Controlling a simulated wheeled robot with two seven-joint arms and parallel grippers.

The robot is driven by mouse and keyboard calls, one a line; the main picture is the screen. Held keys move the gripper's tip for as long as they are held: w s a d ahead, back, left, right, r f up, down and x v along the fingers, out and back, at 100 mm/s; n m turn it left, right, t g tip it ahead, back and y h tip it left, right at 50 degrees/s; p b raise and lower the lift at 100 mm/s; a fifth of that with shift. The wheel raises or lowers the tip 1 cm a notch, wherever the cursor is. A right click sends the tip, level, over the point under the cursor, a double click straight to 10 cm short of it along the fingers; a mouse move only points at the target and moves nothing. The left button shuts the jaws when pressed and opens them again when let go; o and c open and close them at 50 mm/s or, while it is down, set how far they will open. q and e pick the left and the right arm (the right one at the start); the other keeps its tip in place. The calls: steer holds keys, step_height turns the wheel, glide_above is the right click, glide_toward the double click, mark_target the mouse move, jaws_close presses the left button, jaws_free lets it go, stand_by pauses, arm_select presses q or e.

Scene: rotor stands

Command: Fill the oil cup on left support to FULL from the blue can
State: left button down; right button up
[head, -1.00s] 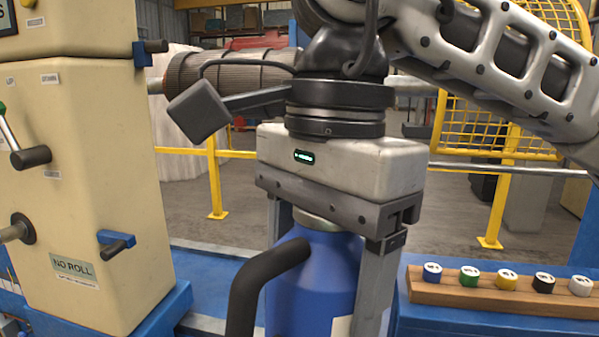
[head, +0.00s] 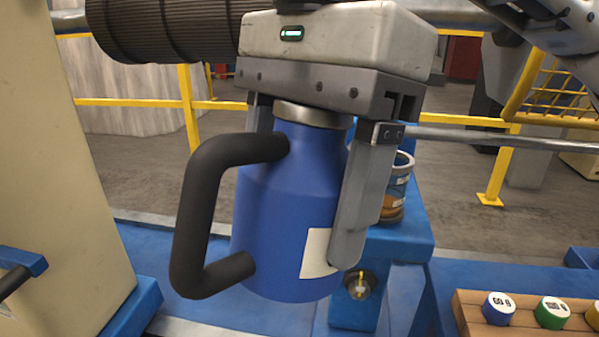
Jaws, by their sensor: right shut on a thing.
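The blue can (head: 285,205) hangs upright in the middle of the head view, with a black handle on its left and a pale label low on its right side. My right gripper (head: 305,200) comes down from above and is shut on the can, one finger on the right side and one mostly hidden behind it. Behind the can to the right, a clear cup with amber oil low in it (head: 397,190) sits on a blue support (head: 405,238). The can and finger hide part of the cup, so its level marks cannot be read. My left gripper is not in view.
A wooden rack (head: 470,314) with coloured caps stands at the lower right. A cream machine housing (head: 60,170) fills the left edge. A small brass valve (head: 361,285) is on the support's front. Yellow railing (head: 130,102) and a grey bar run behind.

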steer(key=shift+s+a+f+g+y+b, duration=0.15)
steer(key=shift+f+g+y+b, duration=0.4)
steer(key=shift+f+b, duration=0.35)
steer(key=shift+r+p, duration=0.35)
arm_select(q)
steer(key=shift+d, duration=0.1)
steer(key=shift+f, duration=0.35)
arm_select(e)
steer(key=shift+a+f+y, duration=0.1)
steer(key=shift+a+y, duration=0.1)
steer(key=shift+y, duration=0.05)
steer(key=shift+s+g, duration=0.1)
steer(key=shift+g, duration=0.25)
steer(key=shift+r+g+y, duration=0.3)
steer(key=shift+r+y, duration=0.2)
steer(key=shift+r, duration=0.25)
steer(key=shift+d+r+g+y+p, duration=0.15)
steer(key=shift+r+g+y+p, duration=0.3)
steer(key=shift+r, duration=0.3)
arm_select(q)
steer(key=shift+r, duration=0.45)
arm_select(e)
steer(key=shift+w+r+g+y, duration=0.2)
steer(key=shift+r+g+y, duration=0.05)
steer(key=shift+r, duration=0.25)
steer(key=shift+d+r, duration=0.1)
stand_by(3.2)
